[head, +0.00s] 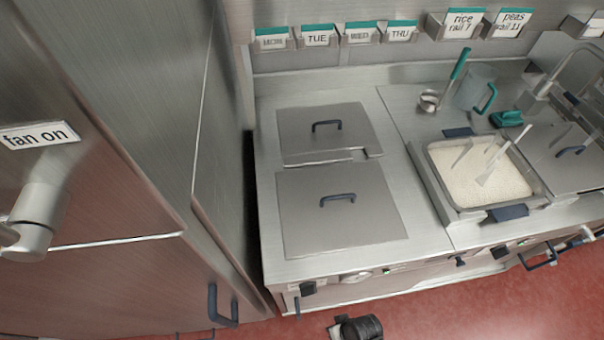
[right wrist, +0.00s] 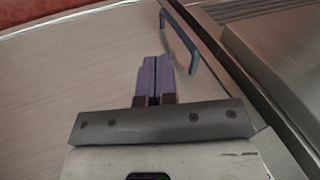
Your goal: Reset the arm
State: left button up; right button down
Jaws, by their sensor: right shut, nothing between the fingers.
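My right gripper (right wrist: 155,62) shows in the right wrist view. Its two purple fingers are pressed together with nothing between them. A blue bar handle (right wrist: 182,42) is just to the right of the fingertips, on a pale steel panel (right wrist: 75,75). The fingers look apart from the handle, though the depth gap is hard to judge. My left gripper is not in view.
In the head view, a steel counter has two lidded wells (head: 340,205) and an open pan of rice (head: 480,180) with utensils. A tall cabinet marked "fan on" (head: 40,135) stands at left. Labelled bins (head: 318,36) line the back. Red floor is in front.

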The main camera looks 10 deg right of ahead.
jog(key=d+r+t+h, duration=0.2)
jog(key=d+r, duration=0.2)
jog(key=r, duration=0.9)
jog(key=d+r+t+h, duration=0.15)
jog(key=d+r, duration=0.35)
jog(key=r, duration=0.7)
jog(key=s+f+g, duration=0.2)
jog(key=s, duration=0.3)
notch_tip(320, 180, up, 34)
jog(key=p, duration=3.3)
jog(key=shift+w+d+f+n+t, duration=0.2)
jog(key=shift+w+n+t, duration=0.15)
jog(key=shift+w+n, duration=0.05)
